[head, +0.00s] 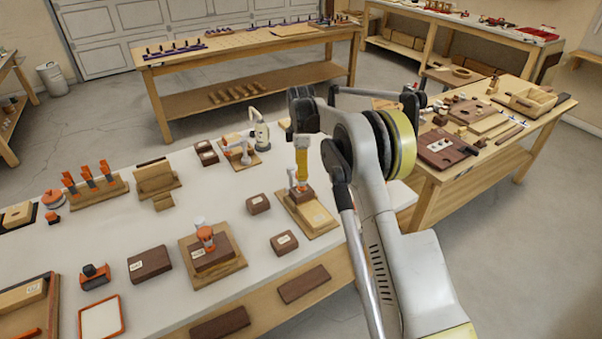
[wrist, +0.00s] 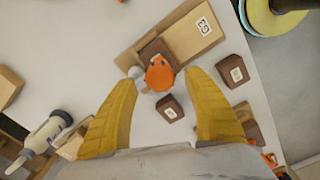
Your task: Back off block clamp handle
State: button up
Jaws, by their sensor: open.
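The block clamp with an orange handle (wrist: 160,75) stands on a light wooden board (wrist: 190,36) bearing a white label. In the head view the board (head: 322,222) lies near the bench's right end, with a dark brown block (head: 300,196) on it. My gripper (wrist: 159,78) is open, its two yellow fingers apart on either side of the orange handle in the wrist view. In the head view my gripper (head: 302,176) points down right above the clamp and partly hides it. I cannot tell whether the fingers reach down around the handle or touch it.
Labelled brown blocks (head: 258,204) and (head: 284,243) lie near the board. Another orange clamp (head: 205,236) on a board is nearer the front. A white and orange device (head: 240,152) and a pale bottle-shaped device (head: 262,136) stand behind. Bare bench lies between them.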

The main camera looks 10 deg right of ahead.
notch_tip(320, 180, up, 10)
dwell(0.3)
jog(key=shift+r, duration=0.1)
jog(key=s+r+m+t+b, duration=0.15)
jog(key=s+r+m, duration=0.25)
jog(key=s+r, duration=0.45)
jog(key=s+r+m+t+b, duration=0.15)
jog(key=s+r+m, duration=0.3)
jog(key=s, duration=0.75)
jog(key=s+f+m+t, duration=0.2)
jog(key=s+f+m, duration=0.2)
jog(key=s, duration=0.6)
jog(key=s+f+m+t, duration=0.2)
jog(key=s+f+m, duration=0.2)
jog(key=s, duration=0.7)
jog(key=shift+s+f+b, duration=0.25)
jog(key=shift+f+b, duration=0.05)
jog(key=shift+f, duration=0.2)
jog(key=shift+d, duration=0.1)
